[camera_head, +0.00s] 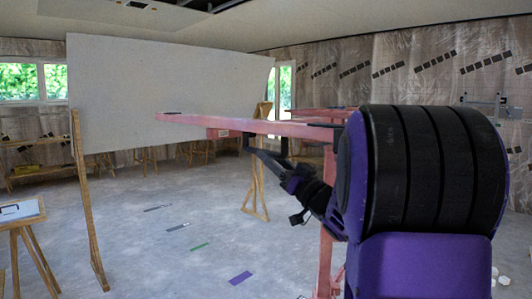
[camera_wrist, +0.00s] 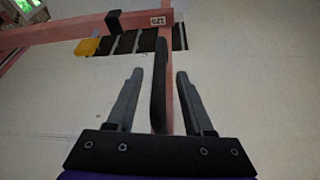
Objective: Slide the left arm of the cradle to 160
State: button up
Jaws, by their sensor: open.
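The pink cradle (camera_head: 270,127) stands in the middle of the head view, its long beam reaching left under a large white panel (camera_head: 170,90). My gripper (camera_wrist: 159,76) is open below the beam. In the wrist view a dark upright bar (camera_wrist: 160,85) stands between its two fingers, with a gap on each side. Behind it runs a pink bar. I cannot tell which pink part slides. No 160 mark is legible.
A wooden stand (camera_head: 88,200) is at the panel's left edge, and another (camera_head: 256,185) stands behind the cradle. A small wooden table (camera_head: 22,215) is at far left. The grey floor in the middle is mostly clear.

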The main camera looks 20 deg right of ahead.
jog(key=shift+x, duration=1.4)
grip_shut()
dwell(0.4)
